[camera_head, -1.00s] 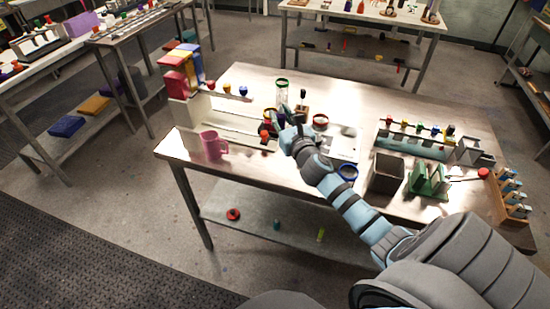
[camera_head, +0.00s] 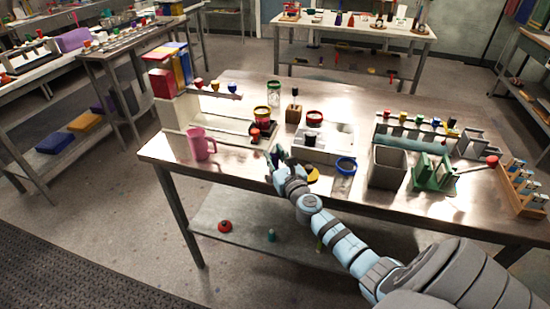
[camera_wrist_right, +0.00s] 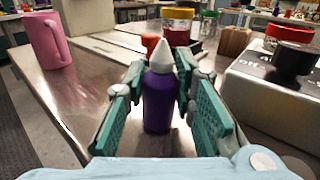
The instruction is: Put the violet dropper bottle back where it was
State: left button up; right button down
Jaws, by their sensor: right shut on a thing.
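The violet dropper bottle (camera_wrist_right: 157,103) has a white pointed cap and stands upright between the teal finger pads in the right wrist view. My right gripper (camera_wrist_right: 158,85) is shut on it around its body. I cannot tell whether its base touches the table. In the head view my right gripper (camera_head: 275,160) is near the front edge of the metal table (camera_head: 240,172), to the right of the pink mug (camera_head: 200,144); the bottle is mostly hidden there. My left gripper is not in view.
A jar with a yellow rim (camera_head: 262,114) and a small red-topped bottle (camera_head: 255,135) stand behind the gripper. A white scale (camera_head: 338,140), a blue-rimmed jar (camera_head: 344,172) and a grey bin (camera_head: 387,168) are to the right. Bare tabletop lies between mug and gripper.

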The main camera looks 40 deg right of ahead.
jog(key=c, duration=1.3)
grip_release()
jog(key=shift+f, duration=0.2)
jog(key=shift+c, duration=0.2)
jog(key=shift+r, duration=0.1)
jog(key=shift+r+p, duration=0.2)
jog(key=shift+p, duration=0.1)
jog(key=v, duration=1.2)
